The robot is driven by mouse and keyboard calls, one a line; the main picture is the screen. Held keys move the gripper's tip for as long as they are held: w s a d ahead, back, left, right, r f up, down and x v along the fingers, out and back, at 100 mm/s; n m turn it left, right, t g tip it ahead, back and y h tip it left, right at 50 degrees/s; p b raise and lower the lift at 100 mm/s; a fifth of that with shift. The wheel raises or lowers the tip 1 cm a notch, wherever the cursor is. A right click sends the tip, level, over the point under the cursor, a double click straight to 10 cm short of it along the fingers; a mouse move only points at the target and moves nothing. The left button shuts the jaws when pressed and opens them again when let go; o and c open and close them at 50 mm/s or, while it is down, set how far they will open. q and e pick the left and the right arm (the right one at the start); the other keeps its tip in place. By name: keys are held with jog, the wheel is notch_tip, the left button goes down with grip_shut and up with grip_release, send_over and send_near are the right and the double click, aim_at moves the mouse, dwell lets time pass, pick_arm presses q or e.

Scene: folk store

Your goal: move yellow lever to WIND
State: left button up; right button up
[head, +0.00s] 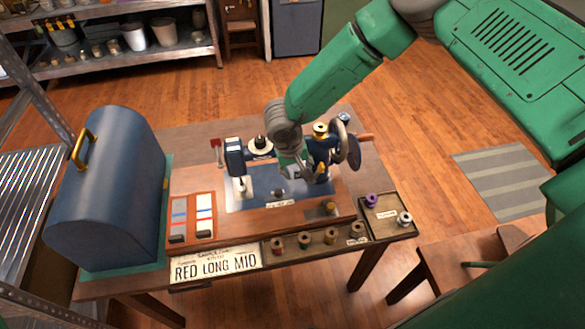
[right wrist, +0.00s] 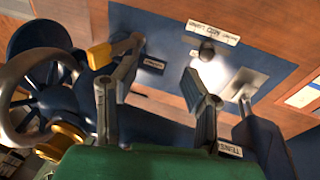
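A blue sewing machine (head: 236,155) stands on the wooden table, with a handwheel (head: 354,152) at its right end. My right gripper (head: 300,172) reaches down over the machine's bed and hides part of it. In the right wrist view, my right gripper (right wrist: 163,62) is open, with nothing between its fingers. The yellow lever (right wrist: 99,56) shows just left of the left finger, beside the handwheel (right wrist: 28,92). I cannot tell whether the finger touches it. In the head view, a small yellow part (head: 321,178) shows beside the gripper. No WIND marking is legible. My left gripper is not in view.
A domed blue case (head: 108,190) stands at the table's left. A tray (head: 388,228) holds spools at the right, and several spools (head: 304,237) line the front edge. Two striped cards (head: 192,215) lie left of the machine.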

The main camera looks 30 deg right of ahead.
aim_at(322, 167)
jog(key=shift+s+d+r+p, duration=0.1)
jog(key=shift+s+d+p, duration=0.2)
jog(key=shift+d, duration=0.5)
jog(key=shift+s+d+r+p, duration=0.15)
jog(key=shift+d+p, duration=0.2)
jog(key=shift+d, duration=0.5)
jog(key=shift+s+d+f+p, duration=0.1)
jog(key=shift+s+d+p, duration=0.2)
jog(key=shift+d, duration=0.5)
jog(key=shift+s+d+p, duration=0.15)
jog(key=shift+d+p, duration=0.15)
jog(key=shift+d, duration=0.65)
jog(key=shift+a+r, duration=0.15)
jog(key=shift+r, duration=0.15)
jog(key=v, duration=0.7)
jog(key=shift+r, duration=0.25)
